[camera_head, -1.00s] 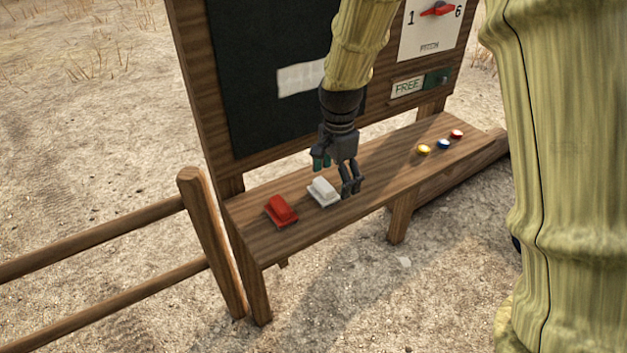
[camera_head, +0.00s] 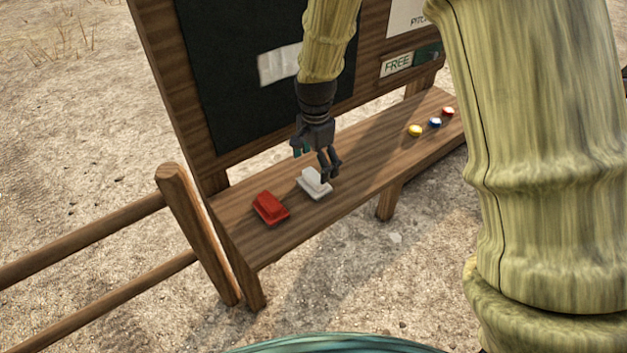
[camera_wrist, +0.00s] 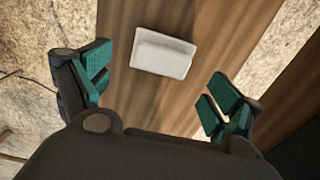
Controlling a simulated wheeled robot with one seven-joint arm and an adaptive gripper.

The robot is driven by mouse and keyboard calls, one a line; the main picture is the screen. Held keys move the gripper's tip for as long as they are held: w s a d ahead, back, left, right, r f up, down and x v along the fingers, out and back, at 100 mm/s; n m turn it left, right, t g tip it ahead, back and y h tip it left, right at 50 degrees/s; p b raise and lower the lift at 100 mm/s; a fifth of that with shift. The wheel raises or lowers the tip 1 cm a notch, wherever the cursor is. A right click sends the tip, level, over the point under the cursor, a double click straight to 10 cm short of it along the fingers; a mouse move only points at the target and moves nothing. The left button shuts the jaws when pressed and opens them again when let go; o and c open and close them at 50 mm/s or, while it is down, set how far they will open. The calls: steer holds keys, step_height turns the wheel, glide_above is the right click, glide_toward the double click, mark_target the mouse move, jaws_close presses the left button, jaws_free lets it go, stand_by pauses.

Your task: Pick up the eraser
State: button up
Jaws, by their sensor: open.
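A white block on a thin white base (camera_head: 314,184), eraser-like in shape, lies on the wooden ledge below the board. A red block of similar shape (camera_head: 270,208) lies to its left; the pictures do not label either as the eraser. My gripper (camera_head: 315,164) hangs above the white block, fingers pointing down and apart, with nothing between them. In the wrist view, my gripper (camera_wrist: 155,88) is open with green finger pads, and the white block (camera_wrist: 161,53) lies ahead between the lines of the fingers, apart from them.
The dark board (camera_head: 235,85) rises behind, with a pale patch (camera_head: 279,65) and a FREE sign (camera_head: 397,65). A rail fence post (camera_head: 195,230) stands left.

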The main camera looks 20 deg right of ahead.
mark_target(314, 175)
steer(key=shift+s+d+f, duration=0.1)
steer(key=shift+s+d, duration=0.05)
steer(key=shift+s, duration=0.1)
steer(key=shift+f+p, duration=0.15)
steer(key=shift+p, duration=0.15)
steer(key=f+p, duration=0.1)
steer(key=f, duration=0.2)
steer(key=shift+w+a+f+p, duration=0.1)
steer(key=shift+w+a+p, duration=0.1)
steer(key=shift+w+p, duration=0.15)
steer(key=shift+f, duration=0.8)
steer(key=c, duration=1.1)
